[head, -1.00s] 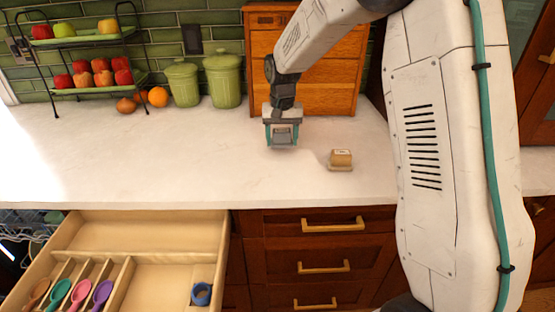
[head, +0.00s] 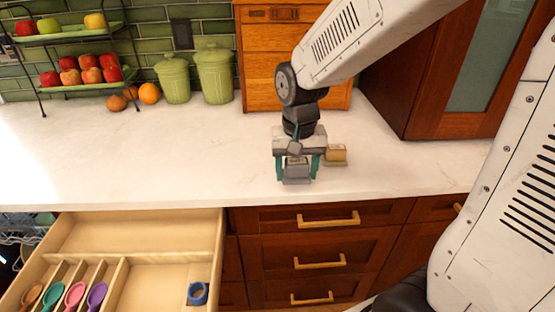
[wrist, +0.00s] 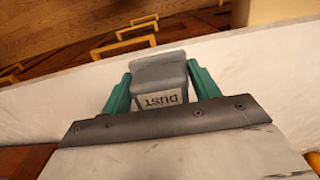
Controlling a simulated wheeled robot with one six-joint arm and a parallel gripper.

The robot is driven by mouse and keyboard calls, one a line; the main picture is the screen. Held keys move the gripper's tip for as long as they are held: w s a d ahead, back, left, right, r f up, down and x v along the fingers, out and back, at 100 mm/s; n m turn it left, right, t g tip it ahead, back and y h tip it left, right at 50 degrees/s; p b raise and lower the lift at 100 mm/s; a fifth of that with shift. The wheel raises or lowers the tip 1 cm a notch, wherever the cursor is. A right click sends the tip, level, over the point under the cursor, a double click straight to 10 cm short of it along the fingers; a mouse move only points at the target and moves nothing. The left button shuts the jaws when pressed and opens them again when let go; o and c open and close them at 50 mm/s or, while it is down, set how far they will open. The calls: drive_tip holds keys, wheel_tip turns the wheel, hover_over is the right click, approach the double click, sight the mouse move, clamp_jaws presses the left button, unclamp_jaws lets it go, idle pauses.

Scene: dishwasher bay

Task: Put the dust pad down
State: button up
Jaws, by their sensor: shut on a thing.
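The dust pad is a grey block (wrist: 160,82) with a white label reading "DUST" in the wrist view. My gripper (head: 297,172) is shut on it, with the teal fingers on its two sides. In the head view the grey dust pad (head: 296,172) hangs between the fingertips, low over the front part of the white counter (head: 130,165). I cannot tell whether its underside touches the counter.
A small tan block (head: 336,154) sits on the counter just right of my gripper. Green canisters (head: 213,76) and a wooden cabinet (head: 270,60) stand behind. The counter's left is clear.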

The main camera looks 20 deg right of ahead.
drive_tip(key=w, duration=0.3)
drive_tip(key=w+f, duration=0.1)
drive_tip(key=w, duration=0.7)
drive_tip(key=shift+w+f, duration=0.15)
drive_tip(key=shift+w, duration=0.05)
drive_tip(key=shift+f, duration=1.65)
